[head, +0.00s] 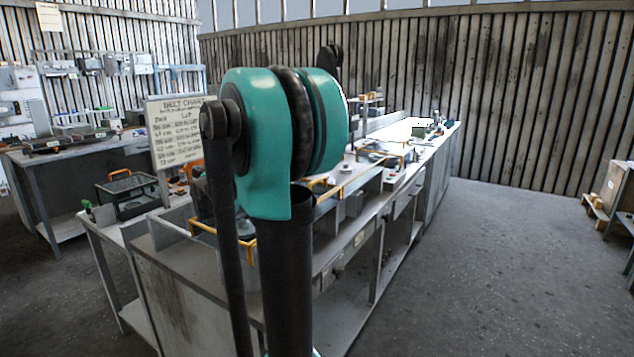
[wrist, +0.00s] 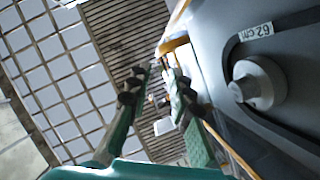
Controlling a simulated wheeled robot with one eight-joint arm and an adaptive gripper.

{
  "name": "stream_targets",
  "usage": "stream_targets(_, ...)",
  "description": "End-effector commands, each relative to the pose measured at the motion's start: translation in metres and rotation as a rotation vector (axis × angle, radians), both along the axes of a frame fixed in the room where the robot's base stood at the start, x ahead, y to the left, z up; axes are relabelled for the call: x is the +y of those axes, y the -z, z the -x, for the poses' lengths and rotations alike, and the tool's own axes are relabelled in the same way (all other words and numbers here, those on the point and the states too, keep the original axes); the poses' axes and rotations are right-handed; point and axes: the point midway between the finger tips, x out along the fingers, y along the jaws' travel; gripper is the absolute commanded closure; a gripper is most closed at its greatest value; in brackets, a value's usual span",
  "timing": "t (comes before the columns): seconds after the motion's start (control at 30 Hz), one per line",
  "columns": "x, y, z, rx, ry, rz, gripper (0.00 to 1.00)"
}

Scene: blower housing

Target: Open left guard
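In the head view, orange-edged guards stand along the long bench. The nearest orange-edged guard (head: 206,229) is at the left end of the bench, partly hidden behind my arm. Another orange-edged guard (head: 325,190) shows further along, to the right of my arm. In the wrist view, an orange edge (wrist: 174,44) runs along a dark grey surface and passes close to the right finger. I cannot tell whether they touch. My gripper (wrist: 160,82) has its two fingers apart, with nothing clearly held between them. My gripper is hidden in the head view.
The wrist view shows a round grey knob (wrist: 258,84) and a small label (wrist: 256,31) on the dark surface. In the head view, a lettered sign board (head: 176,133) stands behind the bench (head: 345,245). Another worktable (head: 75,150) is at left. The floor (head: 500,260) at right is clear.

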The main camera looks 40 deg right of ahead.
Motion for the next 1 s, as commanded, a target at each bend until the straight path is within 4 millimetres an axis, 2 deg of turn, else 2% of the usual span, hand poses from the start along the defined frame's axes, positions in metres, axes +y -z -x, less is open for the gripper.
stream_targets(0.03,-0.011,0.002,0.001,0.000,0.005,0.000,0.80)
stream_targets(0.3,-0.062,0.013,-0.002,0.000,0.005,0.000,0.80)
stream_targets(0.5,-0.094,0.021,-0.005,0.000,0.004,0.000,0.80)
stream_targets(0.7,-0.112,0.024,-0.006,-0.001,0.001,-0.001,0.80)
stream_targets(1.0,-0.115,0.025,-0.007,0.000,-0.001,-0.001,0.80)
